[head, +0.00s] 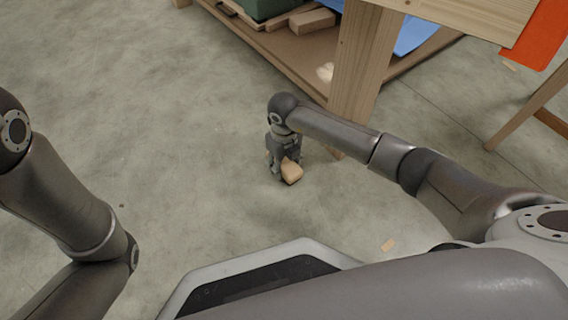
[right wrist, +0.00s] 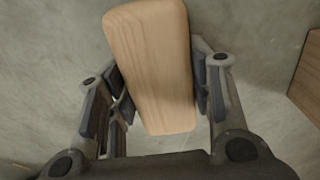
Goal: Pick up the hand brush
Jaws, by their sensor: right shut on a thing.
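The hand brush (head: 291,172) shows as a pale wooden block with rounded corners, low over the concrete floor. No bristles show. My right gripper (head: 281,168) points down and is shut on it. In the right wrist view, the brush's wooden back (right wrist: 152,62) lies lengthwise between the dark finger pads of the right gripper (right wrist: 157,92), one pad on each long side. Whether the brush touches the floor is not clear. My left arm shows at the left of the head view, but its gripper is out of view.
A wooden bench leg (head: 362,70) stands just behind and right of my right gripper. The bench's low shelf (head: 262,48) holds wood pieces and a green item (head: 262,8). A small wood chip (head: 388,245) lies on the floor. The floor to the left is clear.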

